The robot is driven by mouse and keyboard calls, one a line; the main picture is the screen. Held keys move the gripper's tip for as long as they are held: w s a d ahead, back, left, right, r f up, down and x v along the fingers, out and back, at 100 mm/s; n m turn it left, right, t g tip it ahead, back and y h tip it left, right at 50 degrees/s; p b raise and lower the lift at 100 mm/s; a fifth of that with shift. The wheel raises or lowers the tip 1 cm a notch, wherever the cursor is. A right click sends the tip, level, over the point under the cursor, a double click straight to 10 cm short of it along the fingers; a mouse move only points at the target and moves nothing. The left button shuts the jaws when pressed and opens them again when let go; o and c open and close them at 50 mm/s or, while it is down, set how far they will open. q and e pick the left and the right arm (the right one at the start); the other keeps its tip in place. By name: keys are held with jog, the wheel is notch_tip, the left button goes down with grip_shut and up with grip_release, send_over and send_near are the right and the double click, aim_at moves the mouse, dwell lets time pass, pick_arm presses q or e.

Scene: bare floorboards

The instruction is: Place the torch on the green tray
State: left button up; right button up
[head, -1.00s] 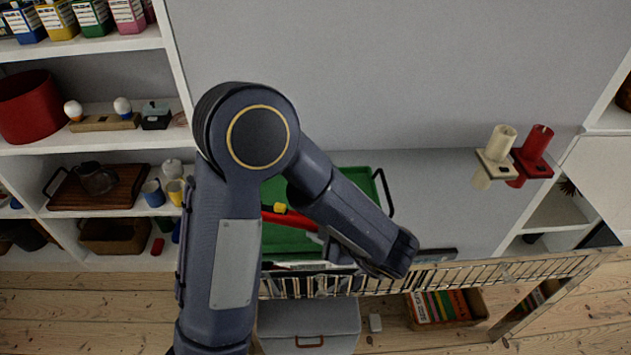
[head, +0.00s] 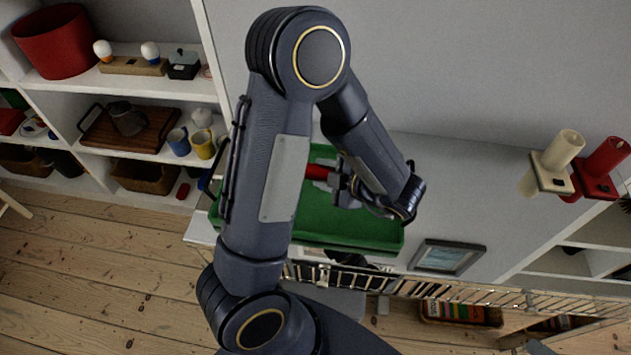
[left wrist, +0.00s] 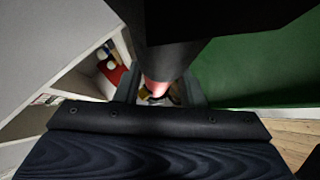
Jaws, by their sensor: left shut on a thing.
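The green tray (head: 370,232) lies in the middle of the head view behind my left arm, with dark handles at its ends. My left gripper (head: 330,176) is over the tray and shut on a red thing, which I take for the torch (head: 317,171). The arm hides part of it, and I cannot tell whether it touches the tray. In the left wrist view a reddish part of the torch (left wrist: 156,88) shows between the fingers, with the green tray (left wrist: 265,70) to the right. A large dark shape covers the top there. My right gripper is not in view.
A framed picture (head: 447,257) lies right of the tray, near a metal rail (head: 480,292). Cream (head: 562,150) and red (head: 605,157) candle-like things on wall brackets are at the right. Shelves with cups and a red bin (head: 58,42) stand at the left.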

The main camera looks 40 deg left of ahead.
aim_at(315, 195)
pick_arm(q)
jog(key=a+f, duration=0.2)
jog(key=f, duration=0.1)
jog(key=shift+w+a+f, duration=0.15)
jog(key=shift+a, duration=0.2)
jog(key=shift+a+f, duration=0.15)
jog(key=shift+f, duration=1.5)
jog(key=shift+f+b, duration=0.1)
jog(key=shift+b, duration=0.2)
jog(key=o, duration=1.1)
jog(key=shift+f, duration=0.1)
jog(key=shift+o, duration=0.2)
jog(key=shift+f, duration=0.1)
